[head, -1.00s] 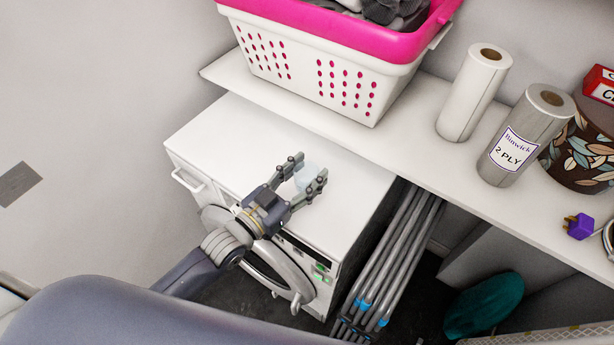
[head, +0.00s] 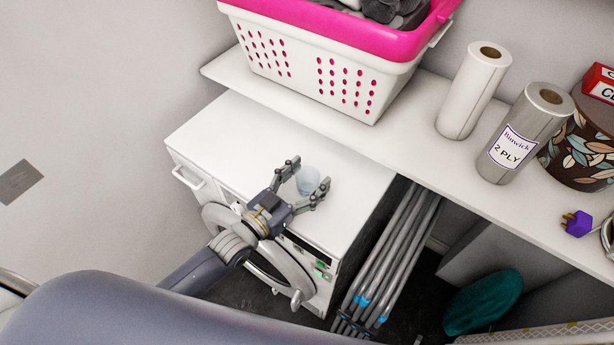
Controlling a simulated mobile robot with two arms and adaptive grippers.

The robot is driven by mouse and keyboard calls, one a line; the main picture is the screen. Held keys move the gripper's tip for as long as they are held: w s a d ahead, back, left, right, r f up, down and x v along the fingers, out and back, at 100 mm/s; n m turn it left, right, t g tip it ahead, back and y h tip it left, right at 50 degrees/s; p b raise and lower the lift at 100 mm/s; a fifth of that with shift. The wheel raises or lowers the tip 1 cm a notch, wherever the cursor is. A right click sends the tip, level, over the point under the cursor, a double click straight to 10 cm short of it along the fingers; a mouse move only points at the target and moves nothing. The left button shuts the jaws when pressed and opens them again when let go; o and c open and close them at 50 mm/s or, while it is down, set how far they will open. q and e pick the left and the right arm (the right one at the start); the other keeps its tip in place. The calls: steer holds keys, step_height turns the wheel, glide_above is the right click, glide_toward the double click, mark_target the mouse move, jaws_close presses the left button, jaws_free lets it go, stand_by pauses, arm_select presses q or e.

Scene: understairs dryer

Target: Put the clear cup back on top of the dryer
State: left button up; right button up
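The clear cup (head: 308,179) is a small, pale blue, see-through cup over the white top of the dryer (head: 235,137), near its front right part. It looks upright and seems to rest on the top. My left gripper (head: 306,182) has its fingers spread on both sides of the cup. The fingers look open, with small gaps between them and the cup. The dryer's round door and front panel are partly behind my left arm. My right gripper is not in view.
A white shelf (head: 420,140) runs above and behind the dryer. It holds a pink-rimmed laundry basket (head: 320,75), two paper rolls (head: 473,90) and a leaf-patterned pot (head: 585,150). A folded grey rack (head: 390,260) stands right of the dryer. The dryer's left top is clear.

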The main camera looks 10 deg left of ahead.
arm_select(q)
steer(key=shift+r, duration=0.3)
steer(key=b+v, duration=0.1)
steer(key=v, duration=1.1)
steer(key=shift+b, duration=0.3)
steer(key=shift+f, duration=0.1)
